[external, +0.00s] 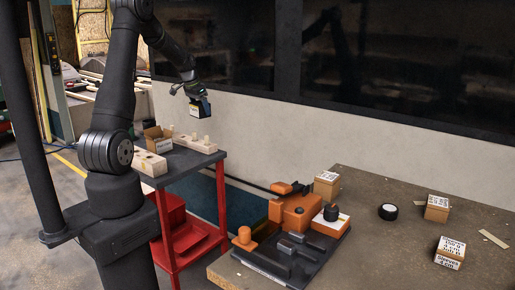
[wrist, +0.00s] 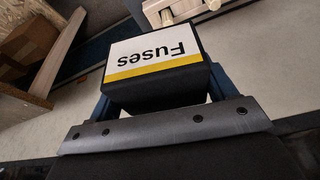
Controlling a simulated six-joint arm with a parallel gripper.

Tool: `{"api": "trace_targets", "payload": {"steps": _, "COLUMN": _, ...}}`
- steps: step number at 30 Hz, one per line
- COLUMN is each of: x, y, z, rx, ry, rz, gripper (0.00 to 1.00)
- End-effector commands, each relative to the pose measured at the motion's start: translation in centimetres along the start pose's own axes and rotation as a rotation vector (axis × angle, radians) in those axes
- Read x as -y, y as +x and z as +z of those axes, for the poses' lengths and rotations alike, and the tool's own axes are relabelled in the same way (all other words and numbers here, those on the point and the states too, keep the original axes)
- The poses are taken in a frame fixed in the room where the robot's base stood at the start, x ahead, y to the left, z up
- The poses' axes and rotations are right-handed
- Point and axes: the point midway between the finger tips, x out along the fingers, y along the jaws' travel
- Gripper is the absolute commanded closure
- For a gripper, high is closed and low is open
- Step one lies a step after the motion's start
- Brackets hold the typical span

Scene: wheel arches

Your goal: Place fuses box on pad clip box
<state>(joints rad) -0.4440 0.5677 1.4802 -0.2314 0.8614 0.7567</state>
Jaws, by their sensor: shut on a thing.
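My gripper (external: 196,93) is shut on the fuses box (external: 200,109) and holds it in the air above the red cart. In the wrist view the fuses box (wrist: 155,62) sits between the two fingers, its white "Fuses" label with a yellow stripe facing the camera, the text upside down. I cannot read which box is the pad clip box. Three small labelled cardboard boxes stand on the brown table: one at the back (external: 327,185), one at the right (external: 437,209) and one nearer the front (external: 449,253). My gripper is far to their left.
The red cart (external: 190,160) carries an open cardboard box (external: 158,139) and pale wooden blocks with pegs (external: 196,143). On the table are an orange and black fixture (external: 293,215) and a black tape roll (external: 388,211). The table's middle right is mostly clear.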

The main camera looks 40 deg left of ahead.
Motion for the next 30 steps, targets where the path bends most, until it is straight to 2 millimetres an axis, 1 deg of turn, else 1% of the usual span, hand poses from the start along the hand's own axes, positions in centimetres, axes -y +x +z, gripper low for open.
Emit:
{"api": "trace_targets", "payload": {"steps": 1, "x": 1.7, "y": -0.6, "z": 1.7, "rx": 0.000, "ry": -0.039, "rz": -0.012, "gripper": 0.49}}
{"api": "trace_targets", "payload": {"steps": 3, "x": 3.4, "y": -1.2, "z": 3.6, "rx": -0.001, "ry": -0.080, "rz": -0.026, "gripper": 0.49}}
{"api": "trace_targets", "payload": {"steps": 6, "x": 5.2, "y": -1.8, "z": 5.8, "rx": 0.000, "ry": -0.126, "rz": -0.040, "gripper": 0.49}}
{"api": "trace_targets", "payload": {"steps": 9, "x": 6.2, "y": -2.2, "z": 7.3, "rx": 0.000, "ry": -0.156, "rz": -0.049, "gripper": 0.49}}
{"api": "trace_targets", "payload": {"steps": 13, "x": 7.2, "y": -2.2, "z": 8.5, "rx": 0.001, "ry": -0.175, "rz": -0.054, "gripper": 0.49}}
{"api": "trace_targets", "payload": {"steps": 17, "x": 9.3, "y": -1.3, "z": 9.7, "rx": 0.001, "ry": -0.181, "rz": -0.055, "gripper": 0.49}}
{"api": "trace_targets", "payload": {"steps": 24, "x": 14.4, "y": 1.3, "z": 12.5, "rx": 0.001, "ry": -0.180, "rz": -0.055, "gripper": 0.49}}
{"api": "trace_targets", "payload": {"steps": 27, "x": 16.1, "y": 2.2, "z": 13.5, "rx": 0.001, "ry": -0.178, "rz": -0.054, "gripper": 0.49}}
{"api": "trace_targets", "payload": {"steps": 30, "x": 17.2, "y": 2.7, "z": 14.1, "rx": 0.001, "ry": -0.176, "rz": -0.055, "gripper": 0.49}}
